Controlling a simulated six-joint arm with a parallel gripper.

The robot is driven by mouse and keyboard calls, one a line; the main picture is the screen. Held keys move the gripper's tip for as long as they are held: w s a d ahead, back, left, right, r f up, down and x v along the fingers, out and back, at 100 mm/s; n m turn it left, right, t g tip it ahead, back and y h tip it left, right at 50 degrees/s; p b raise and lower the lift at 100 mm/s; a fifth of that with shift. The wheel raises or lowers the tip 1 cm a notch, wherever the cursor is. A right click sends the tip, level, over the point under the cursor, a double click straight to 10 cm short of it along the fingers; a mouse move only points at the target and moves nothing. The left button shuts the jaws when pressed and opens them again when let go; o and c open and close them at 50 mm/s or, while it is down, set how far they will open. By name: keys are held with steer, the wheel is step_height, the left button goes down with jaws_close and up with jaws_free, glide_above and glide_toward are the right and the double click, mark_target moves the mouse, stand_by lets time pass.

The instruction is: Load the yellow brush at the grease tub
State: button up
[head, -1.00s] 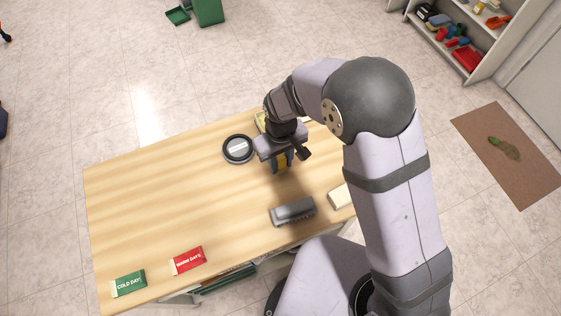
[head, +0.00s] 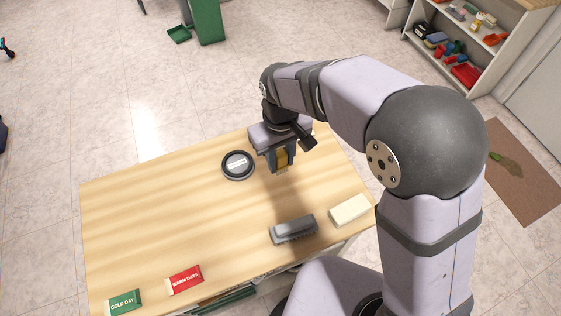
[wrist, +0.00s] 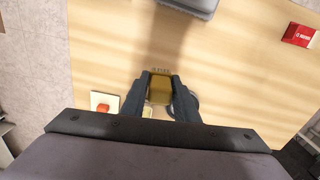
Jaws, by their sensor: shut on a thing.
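The yellow brush (head: 281,160) is gripped between the two fingers of my gripper (head: 282,158), and its blocky yellow body and short bristles show in the wrist view (wrist: 160,88). The brush is over the rear part of the table, and its shadow falls on the wood. A round black dish with a pale centre (head: 238,165) is just left of it. In the wrist view a pale square piece with an orange-red top (wrist: 103,104) and a small yellowish thing (wrist: 147,112) lie near the fingers. I cannot tell which is the grease tub.
On the wooden table (head: 170,220) are a grey block (head: 292,230), a cream block (head: 349,210), a red WARM DAYS card (head: 185,280) and a green COLD DAY card (head: 123,302). The table's middle and left are clear.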

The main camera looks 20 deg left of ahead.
steer(key=shift+s+r+p, duration=0.2)
steer(key=shift+r+p, duration=0.2)
steer(key=shift+p, duration=0.25)
steer(key=shift+s+d+t+p, duration=0.25)
steer(key=shift+t+p, duration=0.15)
steer(key=shift+p, duration=0.15)
steer(key=shift+s+d+f+p, duration=0.1)
steer(key=shift+s+f+p, duration=0.3)
steer(key=shift+p, duration=0.75)
steer(key=shift+w+f+t+p, duration=0.2)
steer(key=shift+w+t+p, duration=0.1)
steer(key=shift+p, duration=0.4)
steer(key=w+a+t+y+p, duration=0.1)
steer(key=w+a+t, duration=0.1)
steer(key=w+a, duration=0.7)
steer(key=w, duration=0.3)
steer(key=shift+w+r, duration=0.35)
steer(key=shift+r, duration=0.05)
steer(key=shift+f, duration=0.15)
steer(key=shift+f+b, duration=1.7)
steer(key=shift+f, duration=1.15)
